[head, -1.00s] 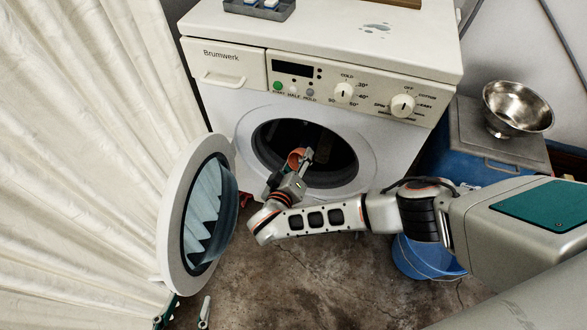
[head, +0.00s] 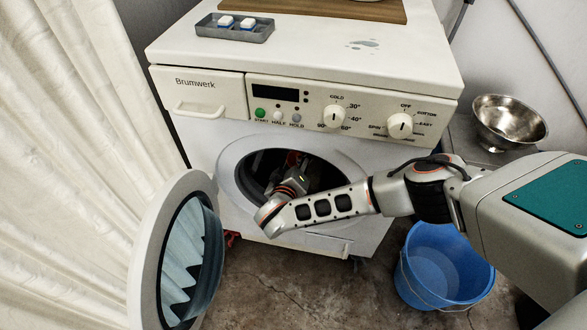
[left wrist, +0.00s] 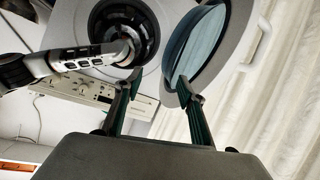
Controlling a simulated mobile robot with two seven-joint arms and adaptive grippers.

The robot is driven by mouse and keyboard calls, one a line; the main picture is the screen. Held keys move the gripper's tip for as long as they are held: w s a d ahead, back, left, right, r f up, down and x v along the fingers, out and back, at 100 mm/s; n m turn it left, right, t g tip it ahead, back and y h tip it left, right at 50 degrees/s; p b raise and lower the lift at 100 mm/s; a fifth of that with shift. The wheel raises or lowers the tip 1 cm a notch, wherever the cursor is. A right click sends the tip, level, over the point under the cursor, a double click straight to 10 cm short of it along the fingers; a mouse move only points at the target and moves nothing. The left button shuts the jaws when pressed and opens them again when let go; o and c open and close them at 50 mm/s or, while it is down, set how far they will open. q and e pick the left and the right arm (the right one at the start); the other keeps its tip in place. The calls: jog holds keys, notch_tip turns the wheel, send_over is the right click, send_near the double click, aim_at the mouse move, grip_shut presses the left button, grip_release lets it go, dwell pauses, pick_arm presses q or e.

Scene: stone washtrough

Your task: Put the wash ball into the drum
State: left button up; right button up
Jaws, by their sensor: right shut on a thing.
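The washing machine's drum (head: 262,166) shows through its open round front opening. The round door (head: 150,255) is swung out to the left. My right gripper (head: 298,168) reaches into the opening, its tips in the dark inside. It is shut on the wash ball (head: 292,158), of which only a small reddish-orange part shows; the gripper and the shadow hide the rest. In the left wrist view, my right arm also enters the drum opening (left wrist: 143,22). My left gripper (left wrist: 159,79) is open and empty there, its fingers apart; it is outside the head view.
A blue bucket (head: 445,262) stands on the floor to the right. A metal bowl (head: 503,122) sits beside the machine. A grey tray (head: 235,32) with white-and-blue blocks and a wooden board (head: 330,8) lie on top. A pale curtain (head: 70,170) hangs at left.

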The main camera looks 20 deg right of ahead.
pick_arm(q)
jog(key=d+n+b, duration=0.1)
jog(key=n, duration=0.1)
jog(key=s+d+n+b, duration=0.1)
jog(key=d+n+b, duration=0.1)
jog(key=s+d+f+n+b, duration=0.1)
jog(key=d+n+b, duration=0.1)
jog(key=shift+d+t+h, duration=0.15)
jog(key=shift+t+h, duration=0.15)
pick_arm(e)
jog(key=x, duration=1.2)
jog(key=shift+w, duration=0.2)
jog(key=o, duration=1.1)
jog(key=shift+d+f, duration=0.1)
jog(key=shift+o, duration=0.2)
pick_arm(q)
jog(key=shift+f, duration=0.15)
pick_arm(e)
jog(key=shift+s, duration=0.1)
jog(key=v, duration=1)
jog(key=shift+s+a, duration=0.2)
jog(key=shift+a, duration=0.05)
jog(key=shift+s+a+r, duration=0.3)
jog(key=shift+s+r, duration=0.05)
jog(key=shift+s, duration=0.2)
